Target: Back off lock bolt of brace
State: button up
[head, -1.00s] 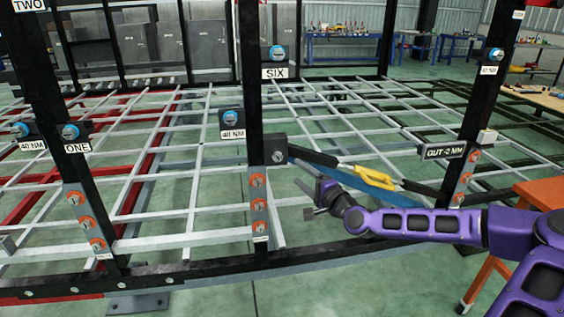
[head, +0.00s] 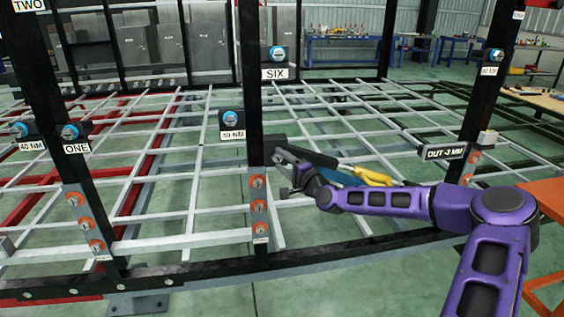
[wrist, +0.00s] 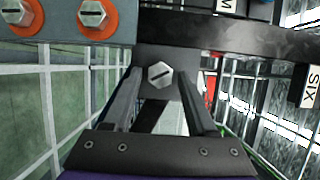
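The lock bolt (wrist: 161,75) has a silver hex head with a slot. It sits in a dark grey block (wrist: 152,58) on the black post. The block also shows in the head view (head: 272,146), where my gripper mostly covers the bolt. The brace (head: 312,158), a dark bar with a yellow handle (head: 372,177) and a blue bar (head: 336,176) beside it, runs right from the block, partly behind my arm. My gripper (head: 284,172) is open and empty just in front of the block. In the wrist view its fingers (wrist: 160,88) stand either side of the bolt, apparently not touching it.
Orange-ringed bolts (head: 259,206) sit on a grey plate below the block. The OUT sign (head: 444,152) and an orange table (head: 546,200) are right. Space in front of the post is open.

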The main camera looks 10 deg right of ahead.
grip_shut()
